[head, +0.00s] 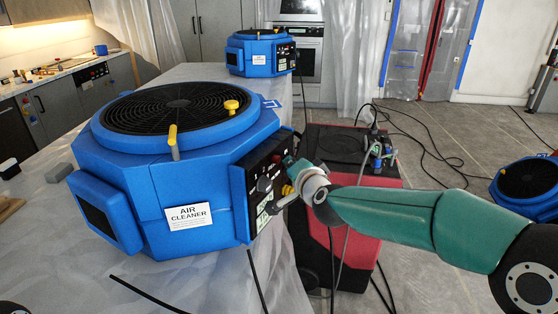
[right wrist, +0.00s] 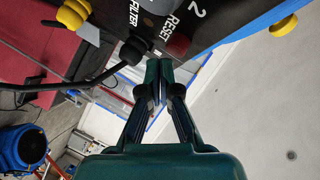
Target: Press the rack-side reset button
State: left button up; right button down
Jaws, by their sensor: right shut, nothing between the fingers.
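A blue air cleaner (head: 125,165) with a black top grille stands on the near covered counter. Its black control panel (head: 265,170) faces right. In the right wrist view a dark red button (right wrist: 178,46) sits beside the word RESET on this panel. My right gripper (head: 291,168) is at the panel's right edge in the head view, and its fingers partly hide the panel. In the right wrist view the right gripper's fingertips (right wrist: 158,66) are together and empty, just below the red button. I cannot tell whether they touch it. My left gripper is not in view.
A second blue air cleaner (head: 262,54) stands at the counter's far end. A red and black machine (head: 340,262) stands on the floor beside the counter, under my right arm. Black cables (head: 440,158) cross the floor. Another blue unit (head: 528,185) lies at the right.

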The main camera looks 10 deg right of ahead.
jog(key=shift+w+a, duration=0.15)
jog(key=shift+w+a+p, duration=0.3)
jog(key=shift+a+p, duration=0.05)
jog(key=shift+a, duration=0.05)
dwell(1.0)
jog(key=shift+d, duration=0.1)
jog(key=shift+s+d+b, duration=0.6)
jog(key=shift+d, duration=0.1)
jog(key=shift+s+d+b, duration=1.5)
jog(key=shift+s+d, duration=0.15)
jog(key=shift+d, duration=0.15)
jog(key=shift+d, duration=0.1)
